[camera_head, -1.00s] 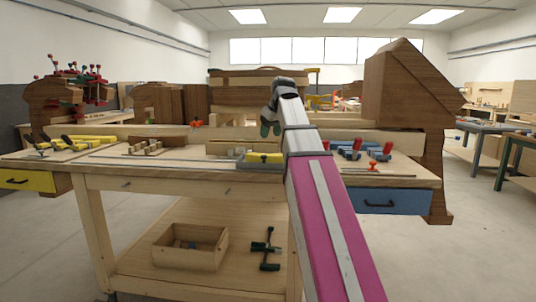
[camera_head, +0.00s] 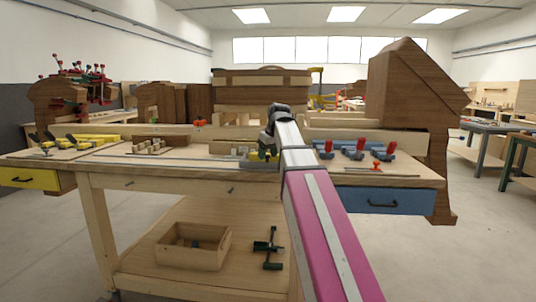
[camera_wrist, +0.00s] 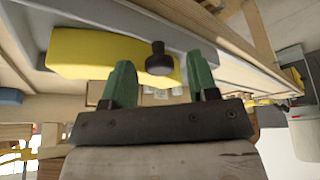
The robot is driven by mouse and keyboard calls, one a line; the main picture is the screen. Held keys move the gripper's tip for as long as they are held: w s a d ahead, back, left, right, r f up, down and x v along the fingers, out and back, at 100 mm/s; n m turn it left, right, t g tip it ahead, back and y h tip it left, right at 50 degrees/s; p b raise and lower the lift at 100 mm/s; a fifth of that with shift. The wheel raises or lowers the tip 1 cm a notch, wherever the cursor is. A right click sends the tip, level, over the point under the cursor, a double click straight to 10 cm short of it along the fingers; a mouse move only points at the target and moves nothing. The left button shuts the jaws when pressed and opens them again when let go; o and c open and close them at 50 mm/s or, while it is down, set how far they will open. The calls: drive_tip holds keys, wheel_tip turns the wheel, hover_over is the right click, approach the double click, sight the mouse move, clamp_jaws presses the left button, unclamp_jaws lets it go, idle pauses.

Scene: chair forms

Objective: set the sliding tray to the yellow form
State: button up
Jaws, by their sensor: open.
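The sliding tray (camera_wrist: 180,38) is a grey piece bearing a yellow block with a dark round knob (camera_wrist: 157,60). In the head view it sits on the middle of the bench, and my gripper (camera_head: 267,150) hides most of it. In the wrist view my gripper (camera_wrist: 162,80) is open, and the knob appears between its two green fingers. I cannot tell whether the fingers touch the knob or the block. The yellow form (camera_head: 85,140), with yellow clamps, is at the bench's left end. The blue form (camera_head: 355,152), with red-tipped clamps, is to the right.
A yellow drawer (camera_head: 28,180) is at the bench's left and a blue drawer (camera_head: 385,201) at its right. Wooden blocks (camera_head: 150,146) stand between the tray and the yellow form. A large dark wooden piece (camera_head: 415,90) rises behind the right end. An open box (camera_head: 193,246) is on the lower shelf.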

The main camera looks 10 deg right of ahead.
clamp_jaws()
drive_tip(key=w+a, duration=0.8)
drive_tip(key=a, duration=1.8)
drive_tip(key=w+a, duration=0.9)
drive_tip(key=a, duration=1.7)
drive_tip(key=w+a, duration=0.8)
drive_tip(key=a, duration=1.8)
drive_tip(key=shift+w+a, duration=0.2)
drive_tip(key=shift+w, duration=0.05)
drive_tip(key=shift+r, duration=0.1)
drive_tip(key=shift+a, duration=0.1)
unclamp_jaws()
